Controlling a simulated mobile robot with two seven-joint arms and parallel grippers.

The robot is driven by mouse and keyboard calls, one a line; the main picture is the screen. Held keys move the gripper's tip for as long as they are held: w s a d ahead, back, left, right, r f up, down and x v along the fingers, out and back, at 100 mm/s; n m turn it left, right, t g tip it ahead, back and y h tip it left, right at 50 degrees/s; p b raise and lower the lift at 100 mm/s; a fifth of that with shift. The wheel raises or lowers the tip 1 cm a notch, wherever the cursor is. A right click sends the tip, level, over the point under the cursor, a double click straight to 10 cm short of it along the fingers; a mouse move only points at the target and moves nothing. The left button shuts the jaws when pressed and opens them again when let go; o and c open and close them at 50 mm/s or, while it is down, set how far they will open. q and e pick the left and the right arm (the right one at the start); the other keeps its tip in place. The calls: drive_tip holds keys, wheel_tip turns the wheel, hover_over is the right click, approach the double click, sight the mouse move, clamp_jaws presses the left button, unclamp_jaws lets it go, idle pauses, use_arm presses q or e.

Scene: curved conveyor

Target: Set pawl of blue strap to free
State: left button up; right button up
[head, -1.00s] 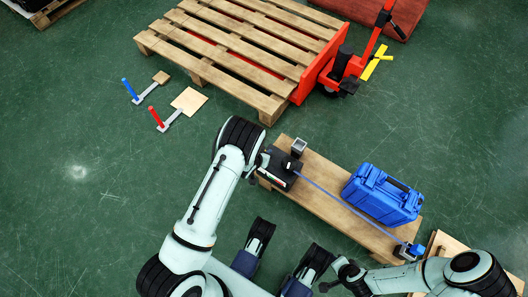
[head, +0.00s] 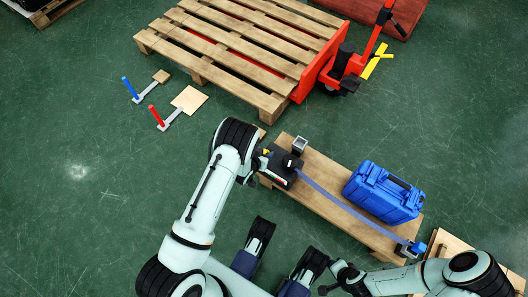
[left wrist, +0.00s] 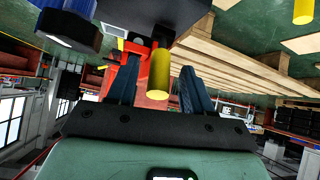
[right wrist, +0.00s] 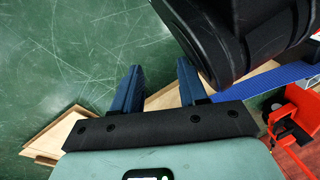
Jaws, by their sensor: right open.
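The blue strap (head: 340,203) runs from a black box-like ratchet unit (head: 283,170) to a small blue-and-black end fitting (head: 412,249). It bows and shows its flat side. It also shows in the right wrist view (right wrist: 265,86). My left gripper is at the unit's left side, mostly hidden by its arm in the head view. In the left wrist view its fingers (left wrist: 158,85) stand apart on either side of a yellow cylindrical handle (left wrist: 159,72), with gaps showing. I cannot tell the pawl's position. My right gripper (right wrist: 159,82) is open and empty.
A blue case (head: 384,192) stands on the wooden board (head: 320,170) behind the strap. A pallet (head: 240,50) with a red pallet jack (head: 345,65) is behind. Red (head: 157,117) and blue (head: 130,89) handled levers lie on open floor at left.

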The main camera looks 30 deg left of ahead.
use_arm(q)
drive_tip(key=shift+w+r, duration=0.1)
drive_tip(key=shift+r, duration=0.05)
drive_tip(key=shift+s+r, duration=0.15)
drive_tip(key=shift+s, duration=0.05)
drive_tip(key=p+v, duration=0.4)
drive_tip(key=v, duration=0.9)
use_arm(e)
wheel_tip(320, 180, up, 6)
drive_tip(key=a, duration=0.2)
drive_tip(key=shift+w+a+r+y, duration=0.2)
drive_tip(key=shift+w+y, duration=0.1)
drive_tip(key=shift+w, duration=0.1)
